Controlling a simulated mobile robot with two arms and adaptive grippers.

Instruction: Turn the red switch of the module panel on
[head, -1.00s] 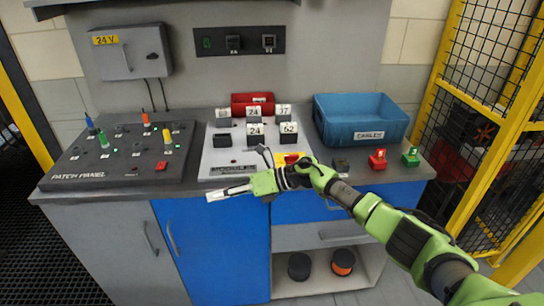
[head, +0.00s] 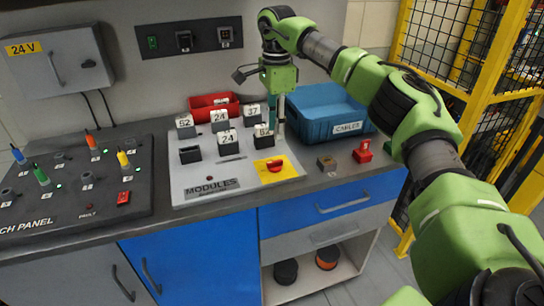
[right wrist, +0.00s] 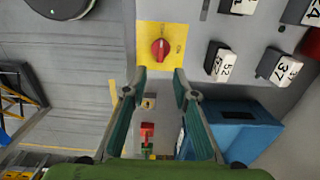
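The red switch (head: 275,165) is a round knob on a yellow plate (head: 263,175) at the right front of the grey module panel (head: 180,189). In the right wrist view the red switch (right wrist: 160,49) and its plate lie just beyond the fingertips, with the knob between the two finger lines. My right gripper (head: 277,133) points down above the right part of the panel in the head view. In the right wrist view its fingers (right wrist: 160,76) stand apart with nothing between the tips, and no contact with the switch shows. My left gripper is in neither view.
Several numbered modules (head: 227,139) stand on the panel close to my right gripper. A blue cables bin (head: 320,128) is to its right, a red bin (head: 200,112) behind. The patch panel (head: 110,197) is at left. A small red block (head: 362,152) stands right of the panel.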

